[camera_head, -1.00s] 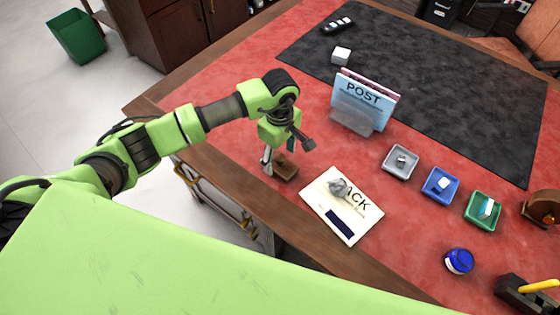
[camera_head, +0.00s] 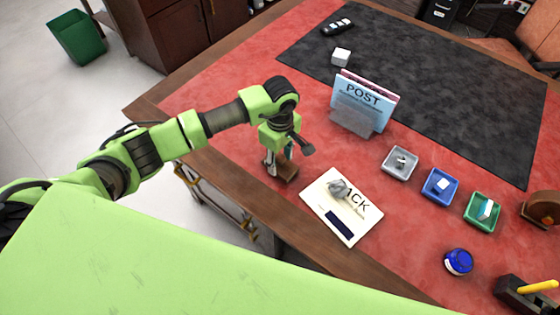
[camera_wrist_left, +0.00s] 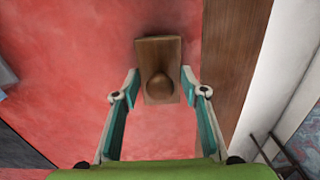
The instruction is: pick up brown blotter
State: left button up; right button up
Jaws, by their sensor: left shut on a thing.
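The brown blotter (camera_head: 286,172) is a small wooden block near the desk's left front edge, on the red leather. In the left wrist view the blotter (camera_wrist_left: 158,52) shows from above with a round knob on it. My left gripper (camera_head: 279,165) points down at it. My right gripper is not in view.
A paper with a grey object (camera_head: 343,222) lies close to the right of the blotter. Behind stands a letter holder marked POST (camera_head: 361,105). Small grey (camera_head: 400,163), blue (camera_head: 440,186) and green (camera_head: 482,210) trays sit further right. The wooden desk edge (camera_head: 215,165) is close on the left.

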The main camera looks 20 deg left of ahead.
aim_at(280, 158)
pick_arm(q)
jog(key=shift+w+r, duration=0.1)
jog(key=shift+r, duration=0.2)
jog(key=r, duration=0.1)
jog(key=b, duration=0.1)
jog(key=r, duration=0.1)
jog(key=shift+s+r+b, duration=0.25)
jog(key=shift+r+b, duration=0.1)
jog(key=shift+b, duration=0.05)
jog(key=s+d+r+b, duration=0.1)
jog(key=s+r+b, duration=0.3)
jog(key=s+r, duration=0.5)
jog(key=s, duration=0.4)
jog(key=shift+s+d+r, duration=0.2)
jog(key=shift+s+d, duration=0.1)
jog(key=shift+d, duration=0.05)
